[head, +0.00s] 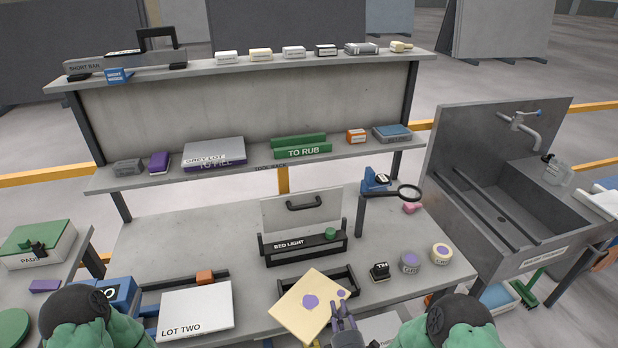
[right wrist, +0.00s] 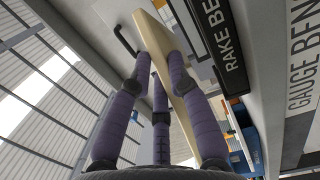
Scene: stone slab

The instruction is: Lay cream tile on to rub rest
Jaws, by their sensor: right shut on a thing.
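The cream tile (head: 290,310) is a flat cream square with purple spots, tilted above the front middle of the bench. My right gripper (head: 343,318) is shut on its near right edge; the right wrist view shows the tile (right wrist: 165,60) edge-on between the purple fingers (right wrist: 160,75). The green TO RUB rest (head: 302,153) is on the tool rack shelf at the back, well beyond the gripper, and nothing is seen lying on it. My left gripper is not in view; only part of my left arm shows at the lower left.
A grey lot on the TO FILL rest (head: 214,152) lies left of the TO RUB rest, and an orange block (head: 356,136) stands to its right. The upper shelf (head: 205,70) overhangs behind. The bed light (head: 303,243) and magnifier (head: 408,193) stand on the bench.

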